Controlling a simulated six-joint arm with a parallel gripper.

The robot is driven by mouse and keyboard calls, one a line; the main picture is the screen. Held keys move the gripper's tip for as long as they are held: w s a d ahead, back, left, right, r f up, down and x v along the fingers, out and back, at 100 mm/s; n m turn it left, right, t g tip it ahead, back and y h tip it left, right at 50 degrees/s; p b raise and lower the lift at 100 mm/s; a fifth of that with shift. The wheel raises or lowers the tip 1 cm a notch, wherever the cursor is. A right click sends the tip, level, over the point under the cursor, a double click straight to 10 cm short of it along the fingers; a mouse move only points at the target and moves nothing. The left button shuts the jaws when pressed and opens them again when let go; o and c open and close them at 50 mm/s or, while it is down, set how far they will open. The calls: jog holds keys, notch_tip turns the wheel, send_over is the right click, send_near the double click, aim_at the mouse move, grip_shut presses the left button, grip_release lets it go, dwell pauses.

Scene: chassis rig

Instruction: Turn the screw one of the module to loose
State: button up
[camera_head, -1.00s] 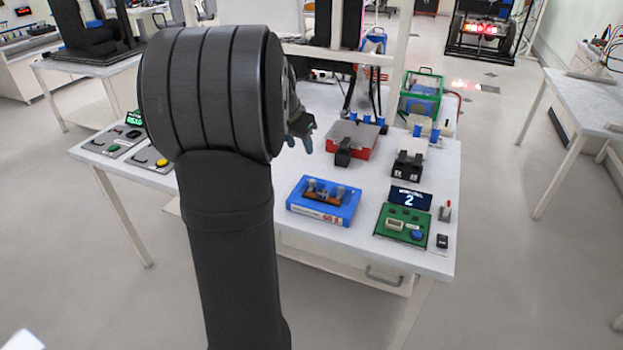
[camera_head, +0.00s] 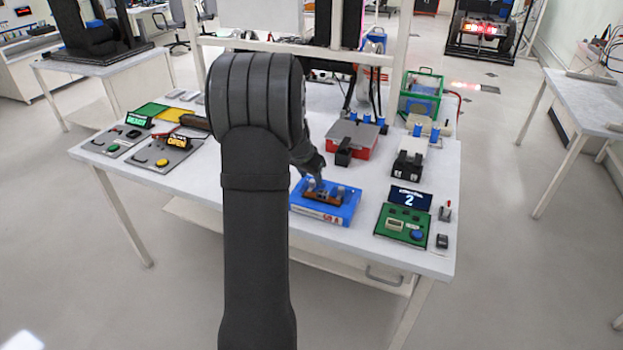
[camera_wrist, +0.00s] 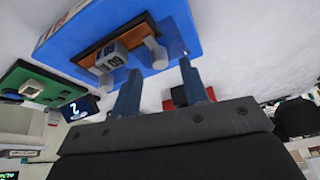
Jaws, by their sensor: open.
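The module (camera_head: 345,211) is a blue box with a brown plate (camera_head: 323,198) on top that carries two grey screws, a left screw (camera_head: 311,184) and a right screw (camera_head: 341,191). I cannot tell which is screw one. The blue box also shows in the wrist view (camera_wrist: 170,22), with one screw (camera_wrist: 156,54) close to the fingertips and a white block with dark markings (camera_wrist: 111,57) on the plate. My gripper (camera_head: 317,176) is just above the left screw. In the wrist view my gripper (camera_wrist: 160,67) is open, with nothing held between its fingers.
A green panel (camera_head: 388,233) with a display reading 2 (camera_head: 409,199) stands right of the module. A red box (camera_head: 350,148) and a black block (camera_head: 407,165) are behind it. Grey panels (camera_head: 165,153) lie at the left. The table front is clear.

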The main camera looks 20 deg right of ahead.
jog(key=shift+x, duration=1.05)
grip_shut()
